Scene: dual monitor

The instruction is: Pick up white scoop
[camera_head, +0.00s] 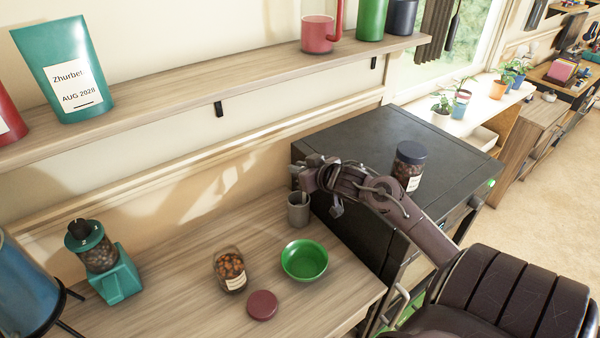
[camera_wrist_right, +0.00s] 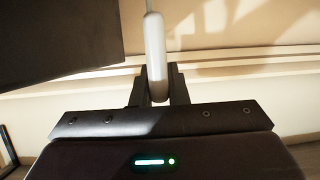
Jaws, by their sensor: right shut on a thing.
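The white scoop (camera_wrist_right: 155,55) shows in the right wrist view as a pale rounded handle, upright in the picture, with a thinner part running out of the top edge. My right gripper (camera_wrist_right: 154,88) is shut on the handle's near end. In the head view my right gripper (camera_head: 304,175) is just above a grey cup (camera_head: 298,211) on the wooden counter, beside the black cabinet. The scoop is mostly hidden by the gripper there, and I cannot tell whether its end is still inside the cup. My left gripper is not in view.
A green bowl (camera_head: 304,262), a jar (camera_head: 230,270), a dark red lid (camera_head: 262,305) and a teal grinder (camera_head: 112,270) stand on the counter (camera_head: 185,310). A lidded jar (camera_head: 408,166) stands on the black cabinet (camera_head: 350,140), near my right arm. A shelf (camera_head: 160,95) runs above.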

